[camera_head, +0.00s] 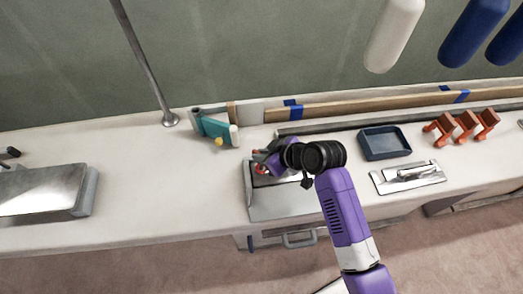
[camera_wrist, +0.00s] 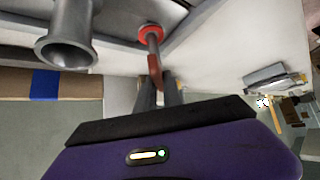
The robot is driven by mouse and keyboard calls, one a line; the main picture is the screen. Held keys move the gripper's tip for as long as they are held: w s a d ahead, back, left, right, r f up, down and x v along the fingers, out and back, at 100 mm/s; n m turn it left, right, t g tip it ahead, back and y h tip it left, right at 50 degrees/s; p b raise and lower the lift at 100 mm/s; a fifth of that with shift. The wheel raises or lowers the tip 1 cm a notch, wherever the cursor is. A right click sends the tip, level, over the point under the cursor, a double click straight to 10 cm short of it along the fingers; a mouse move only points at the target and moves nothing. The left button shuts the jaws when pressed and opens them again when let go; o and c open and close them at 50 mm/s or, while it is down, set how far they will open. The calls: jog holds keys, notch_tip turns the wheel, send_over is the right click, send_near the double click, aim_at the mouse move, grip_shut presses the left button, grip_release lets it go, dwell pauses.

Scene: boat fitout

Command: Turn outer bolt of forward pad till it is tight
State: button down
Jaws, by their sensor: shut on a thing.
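A metal pad (camera_head: 285,203) lies on the pale deck ledge, partly hidden under my gripper and wrist. My gripper (camera_head: 262,166) is over its far left part, with small red parts beside its fingers. In the wrist view, a bolt (camera_wrist: 153,48) with a red round collar and a grey shank rises from a metal surface. My gripper (camera_wrist: 158,88) is shut on the red end of this bolt. The bolt's seat is partly hidden by the collar, so I cannot tell how tight it is.
A flared metal tube (camera_wrist: 68,40) stands close beside the bolt. A teal tool (camera_head: 215,129) lies left of my gripper. A blue-grey tray (camera_head: 384,143), a metal plate with a handle (camera_head: 408,177) and orange brackets (camera_head: 465,124) are to the right. Fenders (camera_head: 395,35) hang above.

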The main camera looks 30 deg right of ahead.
jog(key=shift+w+r+m+h+p, duration=0.1)
jog(key=shift+r+m+h+p, duration=0.15)
jog(key=shift+m+h+p, duration=0.25)
jog(key=shift+t, duration=0.3)
jog(key=c, duration=1.5)
grip_release()
jog(key=shift+f, duration=0.1)
jog(key=v, duration=0.8)
jog(key=shift+b, duration=0.35)
jog(key=shift+w+m, duration=0.1)
jog(key=shift+m, duration=0.2)
